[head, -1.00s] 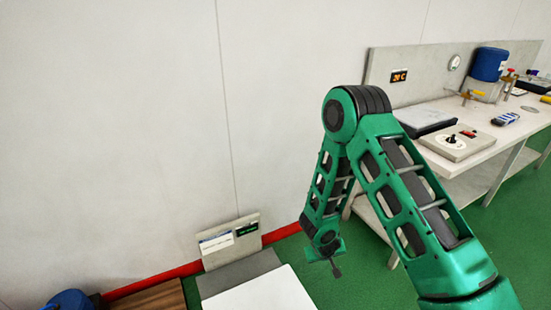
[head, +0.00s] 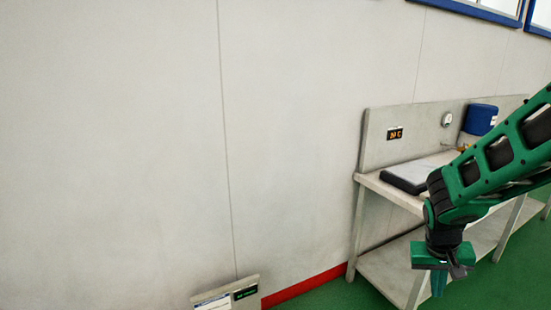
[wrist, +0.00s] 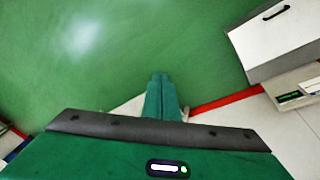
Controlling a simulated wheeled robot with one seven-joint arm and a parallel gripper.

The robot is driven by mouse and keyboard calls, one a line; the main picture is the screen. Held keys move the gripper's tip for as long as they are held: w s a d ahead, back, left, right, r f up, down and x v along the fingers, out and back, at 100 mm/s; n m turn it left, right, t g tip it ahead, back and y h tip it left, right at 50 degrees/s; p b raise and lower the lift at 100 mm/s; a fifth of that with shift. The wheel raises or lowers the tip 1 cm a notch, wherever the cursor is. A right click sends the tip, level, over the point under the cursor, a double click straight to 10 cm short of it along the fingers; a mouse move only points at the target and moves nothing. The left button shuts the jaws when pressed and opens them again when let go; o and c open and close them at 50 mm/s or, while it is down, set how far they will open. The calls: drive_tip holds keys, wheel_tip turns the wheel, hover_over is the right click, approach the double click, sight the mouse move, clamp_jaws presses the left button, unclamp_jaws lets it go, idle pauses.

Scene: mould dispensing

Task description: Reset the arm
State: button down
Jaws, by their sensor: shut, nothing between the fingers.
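My green arm reaches in from the right edge of the head view, bent downward at its end. My gripper (head: 438,284) hangs below it, in front of the left end of the workbench, shut and empty. In the wrist view the two green fingers of my gripper (wrist: 162,77) are together, pointing out over green floor, with nothing between them.
A workbench (head: 372,186) with a black-edged pad (head: 400,182), a temperature display (head: 395,134) and a blue container (head: 480,119) stands at right. A panel with a small display (head: 245,293) is at bottom. A white cabinet (wrist: 275,38) shows in the wrist view. Green floor is clear.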

drive_tip(key=s+r+m+y, duration=0.1)
drive_tip(key=s+r, duration=0.2)
drive_tip(key=s, duration=0.4)
drive_tip(key=s+r+y, duration=0.1)
drive_tip(key=s+r, duration=0.3)
drive_tip(key=s, duration=0.3)
drive_tip(key=s+r+m+g+y, duration=0.1)
drive_tip(key=s+r, duration=0.2)
drive_tip(key=s, duration=0.4)
drive_tip(key=shift+s+r+m, duration=0.3)
drive_tip(key=shift+s, duration=0.1)
